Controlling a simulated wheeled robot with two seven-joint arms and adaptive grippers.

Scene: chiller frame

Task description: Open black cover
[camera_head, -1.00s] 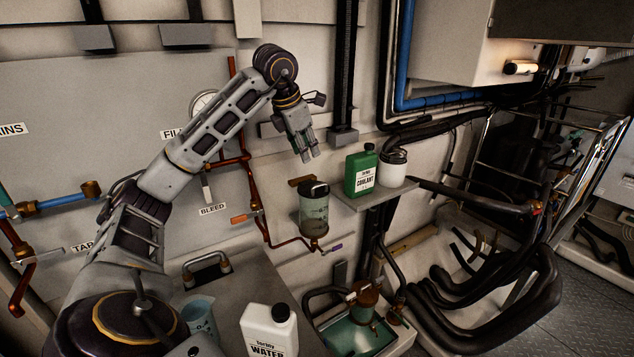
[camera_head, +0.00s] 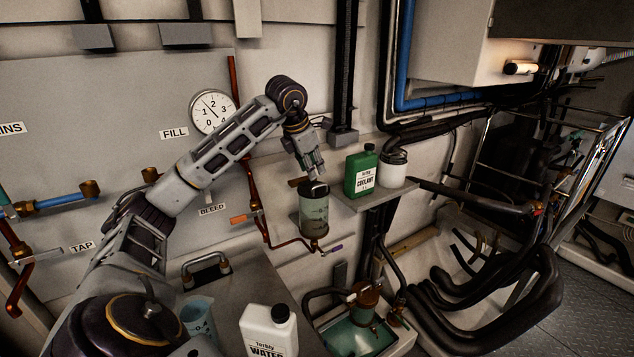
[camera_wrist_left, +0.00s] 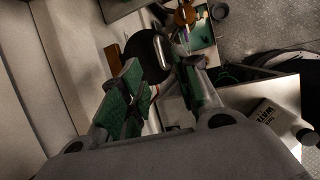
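The black cover (camera_head: 313,189) sits on top of a clear cylindrical tank (camera_head: 313,216) fixed to the wall. My left gripper (camera_head: 314,173) is directly above the cover, pointing down, with its fingertips close to it. In the left wrist view, the dark cover (camera_wrist_left: 148,52) shows beyond and between the two green-padded fingers (camera_wrist_left: 160,92). The fingers are apart; whether they touch the cover I cannot tell. Part of the cover is hidden by the fingers in that view. My right gripper is not in view.
A green coolant bottle (camera_head: 361,172) and a white jar with a black lid (camera_head: 393,169) stand on a shelf right of the tank. Copper pipes (camera_head: 262,215) run left of and below it. A white water bottle (camera_head: 268,331) and a blue cup (camera_head: 199,320) stand in front.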

